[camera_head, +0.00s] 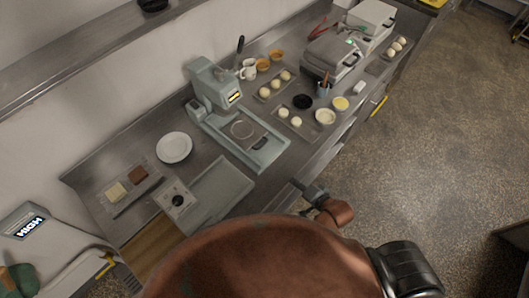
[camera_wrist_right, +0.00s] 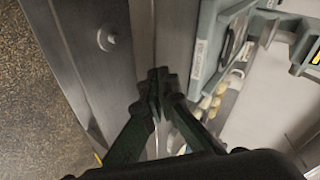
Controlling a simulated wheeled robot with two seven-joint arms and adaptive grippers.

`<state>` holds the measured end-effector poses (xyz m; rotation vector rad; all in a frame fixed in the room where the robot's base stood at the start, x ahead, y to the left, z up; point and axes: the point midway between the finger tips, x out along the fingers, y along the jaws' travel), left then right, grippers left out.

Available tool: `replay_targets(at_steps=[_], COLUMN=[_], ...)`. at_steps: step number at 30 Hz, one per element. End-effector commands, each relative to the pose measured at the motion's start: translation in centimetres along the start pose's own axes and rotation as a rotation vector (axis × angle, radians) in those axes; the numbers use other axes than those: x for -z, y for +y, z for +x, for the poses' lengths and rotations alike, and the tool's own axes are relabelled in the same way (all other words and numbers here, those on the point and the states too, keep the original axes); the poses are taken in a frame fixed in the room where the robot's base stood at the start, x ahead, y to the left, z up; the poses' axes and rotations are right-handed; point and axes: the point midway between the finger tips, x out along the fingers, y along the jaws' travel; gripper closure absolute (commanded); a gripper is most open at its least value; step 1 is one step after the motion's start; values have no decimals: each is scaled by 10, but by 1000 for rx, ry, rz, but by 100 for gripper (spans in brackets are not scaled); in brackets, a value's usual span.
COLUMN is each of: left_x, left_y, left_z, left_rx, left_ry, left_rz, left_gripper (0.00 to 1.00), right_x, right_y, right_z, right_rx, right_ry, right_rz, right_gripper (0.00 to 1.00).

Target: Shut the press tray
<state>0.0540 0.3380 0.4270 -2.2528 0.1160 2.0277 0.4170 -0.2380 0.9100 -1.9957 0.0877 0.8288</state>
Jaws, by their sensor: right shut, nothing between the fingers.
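The press (camera_head: 213,88) is a pale grey-green machine standing against the wall on the steel counter. Its press tray (camera_head: 262,157) is slid out towards the counter's front edge, with a round plate and a dark handle slot at its front end. In the right wrist view, the tray's front (camera_wrist_right: 204,55) shows upper right, with a small label. My right gripper (camera_head: 299,186) is near the counter's front edge, below the tray's front in the head view. Its fingers (camera_wrist_right: 158,78) are closed together and empty, apart from the tray. My left gripper is not in view.
A shallow grey-green tray (camera_head: 222,188) lies left of the press tray, near a white plate (camera_head: 174,147). Right of it are dough balls on trays (camera_head: 291,118), bowls (camera_head: 326,117) and a grill-like appliance (camera_head: 330,55). Open floor (camera_head: 435,150) lies in front of the counter.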

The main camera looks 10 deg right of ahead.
Motion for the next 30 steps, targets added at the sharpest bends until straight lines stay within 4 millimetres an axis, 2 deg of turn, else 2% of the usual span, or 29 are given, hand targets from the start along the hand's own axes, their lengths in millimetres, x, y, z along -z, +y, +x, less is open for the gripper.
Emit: replay_targets(at_steps=[6, 10, 14, 17, 30], left_x=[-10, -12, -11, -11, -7], left_y=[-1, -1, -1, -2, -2], left_z=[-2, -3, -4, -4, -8], left_rx=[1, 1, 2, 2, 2], left_ry=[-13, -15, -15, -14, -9], left_rz=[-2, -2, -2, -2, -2], left_gripper=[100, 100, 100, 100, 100], right_x=[1, 2, 2, 2, 6], right_y=[-53, -71, -79, -82, -105], right_z=[-2, -4, 1, 14, 97], right_rx=[169, 228, 246, 247, 247], right_ry=[-7, -18, -24, -24, -23], right_rz=[254, 348, 379, 378, 374], right_gripper=[100, 100, 100, 100, 100])
